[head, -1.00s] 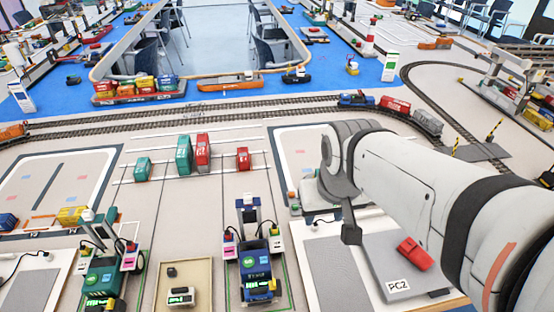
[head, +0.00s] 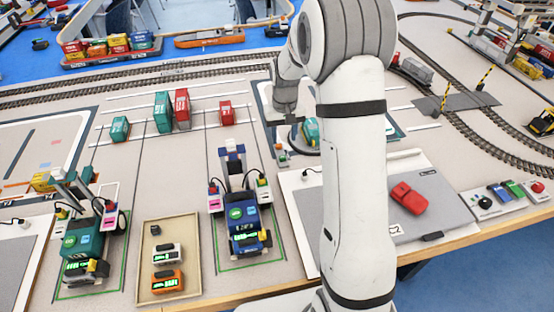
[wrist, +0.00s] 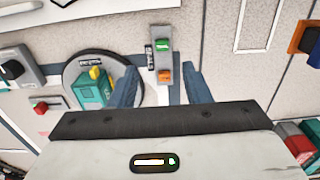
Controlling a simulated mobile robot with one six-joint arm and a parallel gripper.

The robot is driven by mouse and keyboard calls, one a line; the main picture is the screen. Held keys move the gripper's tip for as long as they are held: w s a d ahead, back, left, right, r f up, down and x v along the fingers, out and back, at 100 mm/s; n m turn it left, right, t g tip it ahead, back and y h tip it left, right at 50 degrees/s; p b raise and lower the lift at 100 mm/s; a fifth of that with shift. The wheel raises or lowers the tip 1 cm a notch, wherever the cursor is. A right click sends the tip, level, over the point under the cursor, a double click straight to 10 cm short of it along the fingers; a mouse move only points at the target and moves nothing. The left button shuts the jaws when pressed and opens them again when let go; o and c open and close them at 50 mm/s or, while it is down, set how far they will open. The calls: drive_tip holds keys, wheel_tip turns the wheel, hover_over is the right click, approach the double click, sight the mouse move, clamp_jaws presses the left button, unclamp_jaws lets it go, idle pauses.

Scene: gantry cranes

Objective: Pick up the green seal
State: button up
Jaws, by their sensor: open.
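A small green piece, which looks like the green seal (wrist: 162,45), sits in a narrow grey holder (wrist: 152,62) in the wrist view. An orange piece (wrist: 165,76) sits in the same holder, closer to my jaws. The holder also shows very small in the head view (head: 281,154), just below my gripper (head: 287,119). In the wrist view my gripper (wrist: 160,70) is open, its two blue fingers apart and nothing held between them. The orange piece appears between the fingers and the green piece just beyond their tips. The height gap is hard to tell.
A round turntable (wrist: 70,72) with a teal block (wrist: 90,93) stands left of the holder in the wrist view. A blue crane (head: 237,205) and a beige tray (head: 147,230) stand left of my arm. A red block (head: 409,198) lies on a grey plate to the right.

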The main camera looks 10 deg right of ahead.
sight(283, 157)
wheel_tip(283, 157, down, 8)
drive_tip(key=shift+a+f, duration=0.1)
drive_tip(key=shift+a, duration=0.05)
idle(0.3)
clamp_jaws()
idle(0.4)
